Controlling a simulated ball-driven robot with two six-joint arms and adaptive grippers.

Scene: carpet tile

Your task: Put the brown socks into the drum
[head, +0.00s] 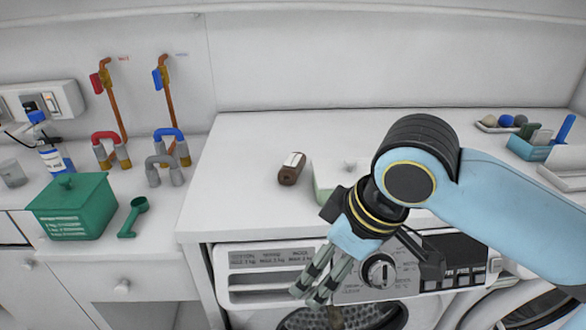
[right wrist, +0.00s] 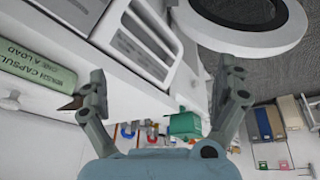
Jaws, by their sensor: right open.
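The brown socks (head: 291,169), a rolled bundle with a white band, lie on the white counter behind the washer's front edge. A small brown piece (right wrist: 72,104), probably the socks, shows beside a finger in the right wrist view. The drum (head: 345,319) shows as grey perforated metal at the bottom of the head view, partly hidden by my gripper. My right gripper (head: 318,284) is open and empty, pointing down in front of the washer panel, lower than the socks and apart from them. It also shows in the right wrist view (right wrist: 165,90). My left gripper is not in view.
A pale green capsule box (right wrist: 35,62) stands near the socks, partly behind my right arm. A green lidded box (head: 75,207), a green scoop (head: 133,217) and taps (head: 165,150) are at left. A blue tray (head: 528,147) is at right. The counter's back middle is clear.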

